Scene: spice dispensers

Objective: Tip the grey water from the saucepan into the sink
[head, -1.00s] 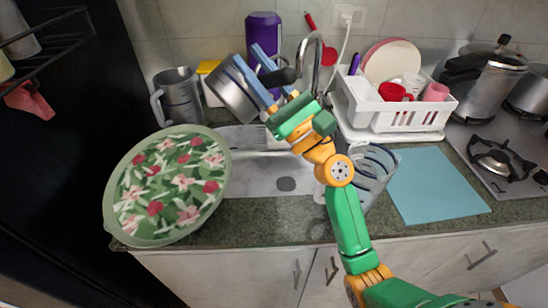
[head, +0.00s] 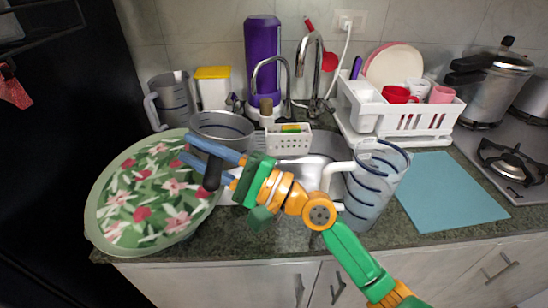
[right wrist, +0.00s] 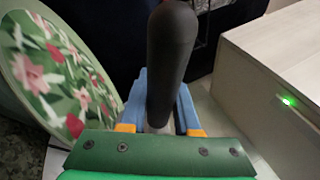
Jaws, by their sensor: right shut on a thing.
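The saucepan (head: 224,128) is grey metal with a dark handle (head: 212,174). It is held roughly level at the left side of the sink (head: 325,150), beside the floral tray. My right gripper (head: 200,158) is shut on the handle. The right wrist view shows the dark handle (right wrist: 172,60) standing between the blue fingers. I cannot tell whether any grey water is in the pan. My right arm hides much of the sink. My left gripper is not in view.
A round floral tray (head: 140,205) leans at the left. A striped jug (head: 376,185) stands right of the sink. The tap (head: 304,65), purple bottle (head: 263,60) and white sponge basket (head: 288,140) are behind. A dish rack (head: 415,118) and blue mat (head: 450,190) are at right.

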